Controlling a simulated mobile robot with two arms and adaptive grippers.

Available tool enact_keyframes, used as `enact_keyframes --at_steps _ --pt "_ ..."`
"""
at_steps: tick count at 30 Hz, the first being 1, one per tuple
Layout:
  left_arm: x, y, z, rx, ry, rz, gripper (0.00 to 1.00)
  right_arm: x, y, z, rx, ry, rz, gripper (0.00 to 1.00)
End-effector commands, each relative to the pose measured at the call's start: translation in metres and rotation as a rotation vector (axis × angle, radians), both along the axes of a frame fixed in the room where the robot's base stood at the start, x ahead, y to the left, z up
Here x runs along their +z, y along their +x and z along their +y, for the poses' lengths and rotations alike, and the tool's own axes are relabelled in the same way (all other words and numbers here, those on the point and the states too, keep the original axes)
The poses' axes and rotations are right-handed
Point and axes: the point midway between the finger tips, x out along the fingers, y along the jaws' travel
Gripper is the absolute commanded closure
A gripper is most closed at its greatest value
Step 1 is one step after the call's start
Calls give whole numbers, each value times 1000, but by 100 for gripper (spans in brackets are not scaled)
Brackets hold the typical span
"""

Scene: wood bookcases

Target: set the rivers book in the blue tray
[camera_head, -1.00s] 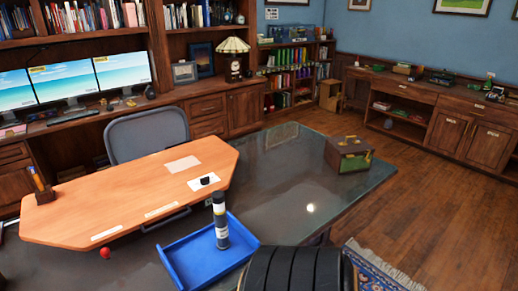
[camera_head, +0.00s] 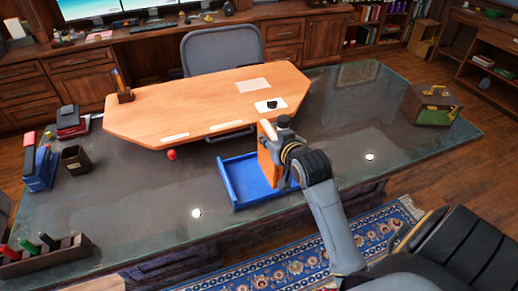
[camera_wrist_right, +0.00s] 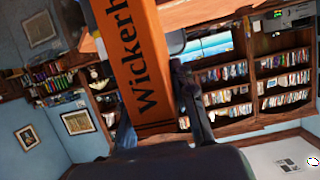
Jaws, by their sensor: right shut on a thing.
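My right gripper (camera_head: 289,158) is shut on an orange book (camera_head: 268,155), held upright at the right part of the blue tray (camera_head: 229,183). Whether the book touches the tray floor cannot be told. In the right wrist view the orange book (camera_wrist_right: 140,60) sits between the fingers, with the black letters "Wickerh" readable and the rest cut off. I cannot read "rivers" on it. The tray lies on the dark glossy desk by its near edge; its right end is hidden behind the book and gripper. My left gripper is not in view.
A dark cylinder top (camera_head: 283,122) shows just behind my right gripper. A raised wooden board (camera_head: 200,110) lies behind the tray, with a red ball (camera_head: 171,154) at its near edge. A brown-green box (camera_head: 430,105) stands right. Holders (camera_head: 45,255) stand left.

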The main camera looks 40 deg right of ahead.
Motion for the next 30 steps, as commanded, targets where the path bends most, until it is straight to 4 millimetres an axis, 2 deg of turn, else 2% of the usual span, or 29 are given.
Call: enact_keyframes --at_steps 1,5,6,12,22,27,30 --pt "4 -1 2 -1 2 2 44 -2 12 -2 -2 1 -2 100" --pt "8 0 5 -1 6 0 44 -14 39 -6 -1 0 -2 100" --pt "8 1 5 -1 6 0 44 -22 45 -7 0 1 0 100" --pt "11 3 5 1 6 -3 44 -54 71 -10 0 0 -2 100" --pt "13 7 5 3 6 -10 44 -77 89 -13 -1 -1 -3 100" --pt "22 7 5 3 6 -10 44 -100 87 -13 -1 -2 -2 100" --pt "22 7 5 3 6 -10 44 -104 87 -13 -1 -2 -5 100"
